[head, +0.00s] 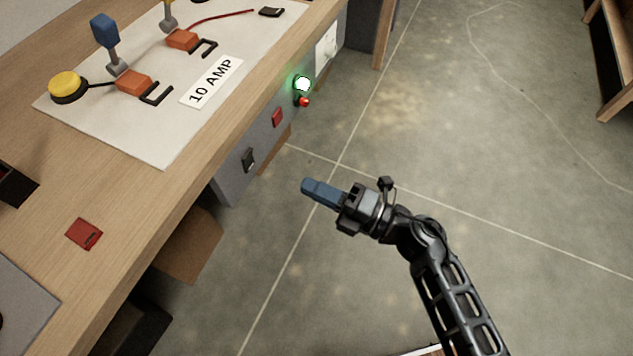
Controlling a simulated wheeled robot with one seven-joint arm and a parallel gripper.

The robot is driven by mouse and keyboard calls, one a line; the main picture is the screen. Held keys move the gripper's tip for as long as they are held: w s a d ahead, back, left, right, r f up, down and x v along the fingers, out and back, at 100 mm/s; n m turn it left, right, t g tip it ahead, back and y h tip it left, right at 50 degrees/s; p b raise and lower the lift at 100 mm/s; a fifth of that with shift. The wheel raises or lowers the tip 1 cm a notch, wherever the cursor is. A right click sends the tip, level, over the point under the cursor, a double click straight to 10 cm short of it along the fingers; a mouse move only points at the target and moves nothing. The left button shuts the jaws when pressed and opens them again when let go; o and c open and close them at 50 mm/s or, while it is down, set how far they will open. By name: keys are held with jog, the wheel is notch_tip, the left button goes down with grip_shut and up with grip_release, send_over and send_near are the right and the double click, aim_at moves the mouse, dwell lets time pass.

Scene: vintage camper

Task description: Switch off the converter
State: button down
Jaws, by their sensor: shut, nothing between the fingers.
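A grey panel (232,187) is set in the front face of the wooden counter. It carries a black rocker switch (249,160), a red switch (277,117), a lit green lamp (302,84) and a small red knob (304,101) just below the lamp. I see no label reading converter, and the rocker positions are too small to tell. My gripper (308,188) is shut and empty, with blue fingers pointing left toward the panel. In the picture it is right of and below the black switch, apart from the panel, over the floor.
On the counter (130,210), a white board (160,150) holds a yellow button (67,86), a blue-handled lever (105,30) and a "10 AMP" label (212,82). A red piece (84,234) lies nearer. A brown box (189,245) is below the counter.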

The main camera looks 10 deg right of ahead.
aim_at(249, 158)
jog(key=p+x, duration=0.1)
jog(key=x, duration=0.9)
jog(key=shift+w+a, duration=0.2)
jog(key=shift+a, duration=0.15)
jog(key=shift+r, duration=0.1)
jog(key=shift+w+a+r, duration=0.1)
jog(key=shift+w+a, duration=0.05)
jog(key=shift+a, duration=0.05)
jog(key=shift+d, duration=0.1)
